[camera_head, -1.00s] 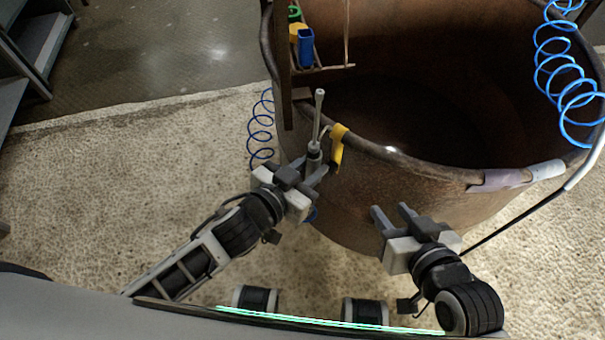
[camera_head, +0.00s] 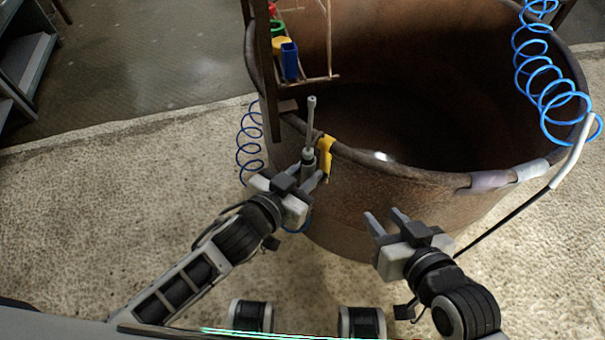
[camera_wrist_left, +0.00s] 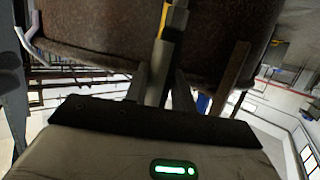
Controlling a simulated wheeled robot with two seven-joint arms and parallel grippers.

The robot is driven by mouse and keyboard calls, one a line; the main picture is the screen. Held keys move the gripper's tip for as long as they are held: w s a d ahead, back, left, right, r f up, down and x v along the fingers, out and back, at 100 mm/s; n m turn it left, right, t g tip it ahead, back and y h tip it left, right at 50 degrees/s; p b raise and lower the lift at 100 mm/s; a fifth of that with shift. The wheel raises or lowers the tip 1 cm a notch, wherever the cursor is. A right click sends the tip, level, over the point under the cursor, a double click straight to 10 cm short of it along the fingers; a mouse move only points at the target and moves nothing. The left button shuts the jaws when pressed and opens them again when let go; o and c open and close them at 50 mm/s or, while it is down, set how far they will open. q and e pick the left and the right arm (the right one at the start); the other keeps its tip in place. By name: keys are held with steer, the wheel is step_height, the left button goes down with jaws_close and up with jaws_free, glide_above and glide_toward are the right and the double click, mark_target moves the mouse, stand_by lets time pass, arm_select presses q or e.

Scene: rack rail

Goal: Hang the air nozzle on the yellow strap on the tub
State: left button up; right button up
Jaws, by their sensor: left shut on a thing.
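The air nozzle (camera_head: 310,125) is a slim grey tube standing upright in my left gripper (camera_head: 312,176), which is shut on its thicker lower body. The nozzle also shows between the fingers in the left wrist view (camera_wrist_left: 165,50). The yellow strap (camera_head: 325,157) hangs over the rim of the brown tub (camera_head: 400,200), just right of the nozzle. In the left wrist view the strap (camera_wrist_left: 165,20) is partly hidden behind the nozzle; I cannot tell whether they touch. My right gripper (camera_head: 385,222) is open and empty in front of the tub wall.
A blue coiled hose (camera_head: 248,145) hangs left of the tub, near my left gripper. A post with a rack holding a blue holder (camera_head: 290,62) stands at the tub's left rim. Another blue coil (camera_head: 540,75) and a white tube (camera_head: 572,165) are at the right.

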arm_select(q)
steer(key=shift+w+d+r, duration=0.1)
steer(key=shift+w+d, duration=0.4)
steer(key=shift+w, duration=0.25)
steer(key=shift+w+d, duration=0.45)
steer(key=shift+w, duration=0.25)
steer(key=shift+f, duration=0.2)
steer(key=shift+f+b, duration=0.9)
steer(key=shift+f, duration=0.25)
steer(key=shift+f, duration=0.1)
steer(key=shift+f+b, duration=0.45)
steer(key=shift+f, duration=0.2)
steer(key=o, duration=0.8)
